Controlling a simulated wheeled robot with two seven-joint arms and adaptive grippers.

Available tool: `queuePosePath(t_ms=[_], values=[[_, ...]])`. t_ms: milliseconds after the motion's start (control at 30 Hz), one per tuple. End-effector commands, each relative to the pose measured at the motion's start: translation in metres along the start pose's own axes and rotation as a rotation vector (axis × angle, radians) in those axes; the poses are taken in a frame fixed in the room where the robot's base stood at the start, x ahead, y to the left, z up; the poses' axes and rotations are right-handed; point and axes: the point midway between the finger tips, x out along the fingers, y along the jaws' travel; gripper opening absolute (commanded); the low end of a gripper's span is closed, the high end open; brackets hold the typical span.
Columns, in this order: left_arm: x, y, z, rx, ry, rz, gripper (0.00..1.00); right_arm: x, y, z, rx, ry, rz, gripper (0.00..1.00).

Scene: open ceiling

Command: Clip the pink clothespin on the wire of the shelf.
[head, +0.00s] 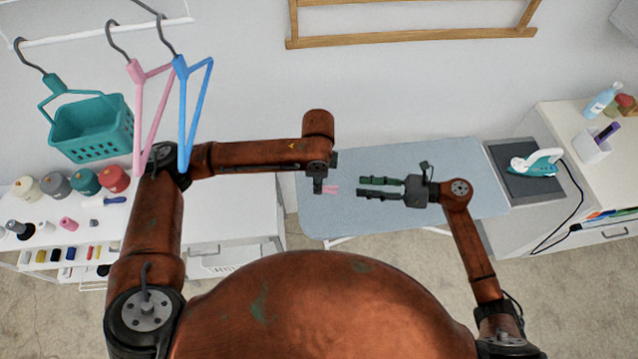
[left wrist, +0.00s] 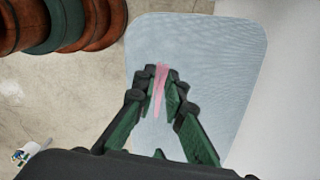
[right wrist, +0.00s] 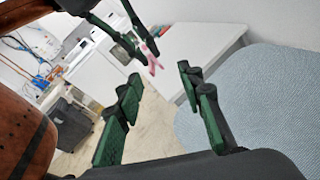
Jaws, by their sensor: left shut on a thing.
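The pink clothespin (head: 331,189) is held in my left gripper (head: 322,186), above the left part of the blue-grey ironing board. In the left wrist view the pink clothespin (left wrist: 160,86) sits between the closed fingertips. My right gripper (head: 378,187) is open and empty, to the right of the clothespin, its fingers pointing toward it. In the right wrist view the clothespin (right wrist: 151,58) shows beyond the spread fingers (right wrist: 163,85), apart from them. I cannot single out the shelf's wire with certainty; white shelving (head: 232,255) stands at the left.
The ironing board (head: 440,165) is under both grippers. An iron (head: 537,162) stands at the right. A blue hanger (head: 207,95), a pink hanger (head: 150,112) and a teal basket (head: 95,125) hang at the upper left. Thread spools (head: 112,178) stand on the white table.

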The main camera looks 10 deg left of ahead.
Motion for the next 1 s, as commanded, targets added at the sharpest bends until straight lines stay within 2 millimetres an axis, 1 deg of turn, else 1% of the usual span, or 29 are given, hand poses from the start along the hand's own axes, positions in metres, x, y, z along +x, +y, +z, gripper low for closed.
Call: queuePosePath(t_ms=[33, 100, 200, 267, 467, 800, 1000], values=[[0.000, 0.000, 0.000, 0.000, 0.000, 0.000, 0.01, 0.005, 0.004, 0.004, -0.113, 0.068, 0.013, 0.35], [0.000, 0.000, 0.000, 0.000, 0.000, 0.000, 0.01, 0.011, 0.007, 0.005, -0.241, 0.141, 0.028, 0.35], [0.000, 0.000, 0.000, -0.001, 0.000, 0.000, 0.01, 0.015, 0.010, 0.006, -0.355, 0.204, 0.044, 0.35], [0.000, 0.000, 0.000, -0.001, 0.000, 0.000, 0.01, 0.017, 0.011, 0.005, -0.389, 0.223, 0.050, 0.35], [0.000, 0.000, 0.000, -0.001, 0.000, 0.000, 0.01, 0.032, 0.011, 0.002, -0.407, 0.230, 0.053, 0.35], [0.000, 0.000, 0.000, 0.000, 0.000, 0.000, 0.01, 0.075, 0.011, -0.008, -0.402, 0.230, 0.052, 0.35], [0.000, 0.000, 0.000, 0.000, 0.000, 0.000, 0.01, 0.092, 0.011, -0.012, -0.403, 0.229, 0.051, 0.35]])
